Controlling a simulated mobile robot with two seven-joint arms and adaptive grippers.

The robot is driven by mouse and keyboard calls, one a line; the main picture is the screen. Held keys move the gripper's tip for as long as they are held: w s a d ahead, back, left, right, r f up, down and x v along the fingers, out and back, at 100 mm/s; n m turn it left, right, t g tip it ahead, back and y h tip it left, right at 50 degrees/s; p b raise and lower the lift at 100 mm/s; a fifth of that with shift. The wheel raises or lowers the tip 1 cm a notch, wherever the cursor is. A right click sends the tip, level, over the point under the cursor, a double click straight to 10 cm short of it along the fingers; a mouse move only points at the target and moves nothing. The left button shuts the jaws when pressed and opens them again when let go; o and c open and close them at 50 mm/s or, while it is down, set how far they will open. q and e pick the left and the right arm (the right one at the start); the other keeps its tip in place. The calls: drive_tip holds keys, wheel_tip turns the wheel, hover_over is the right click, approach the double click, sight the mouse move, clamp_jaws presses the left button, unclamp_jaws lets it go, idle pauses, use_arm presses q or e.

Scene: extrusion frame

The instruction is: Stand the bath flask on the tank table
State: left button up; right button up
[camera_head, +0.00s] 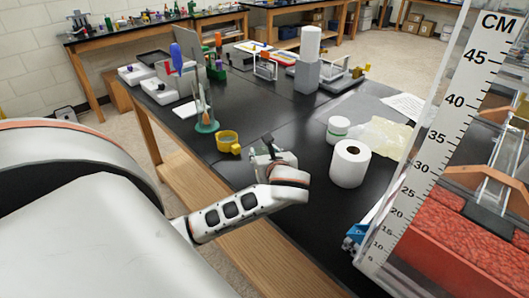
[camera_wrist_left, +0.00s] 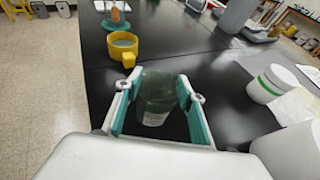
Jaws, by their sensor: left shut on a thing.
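My left gripper (camera_head: 270,148) is over the near edge of a black-topped table (camera_head: 275,112). In the left wrist view its two teal-padded fingers (camera_wrist_left: 157,88) are shut on a dark, see-through vessel (camera_wrist_left: 158,97) with a pale label low on its side, which I take to be the bath flask. The gripper mostly hides the vessel in the head view. I cannot tell whether its base touches the table. A clear tank (camera_head: 400,170) with a CM scale stands at the right. My right gripper is not in view.
A yellow cup (camera_head: 228,142) stands left of the gripper; it also shows in the left wrist view (camera_wrist_left: 123,48). A white roll (camera_head: 349,165) and white tub (camera_head: 338,129) stand to the right. A green-based stand (camera_head: 206,126) is behind. Bare tabletop lies beyond the gripper.

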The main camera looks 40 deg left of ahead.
use_arm(q)
drive_tip(key=shift+f, duration=0.15)
drive_tip(key=o, duration=1.1)
drive_tip(key=shift+r, duration=0.2)
drive_tip(key=v, duration=1.2)
drive_tip(key=shift+d, duration=0.1)
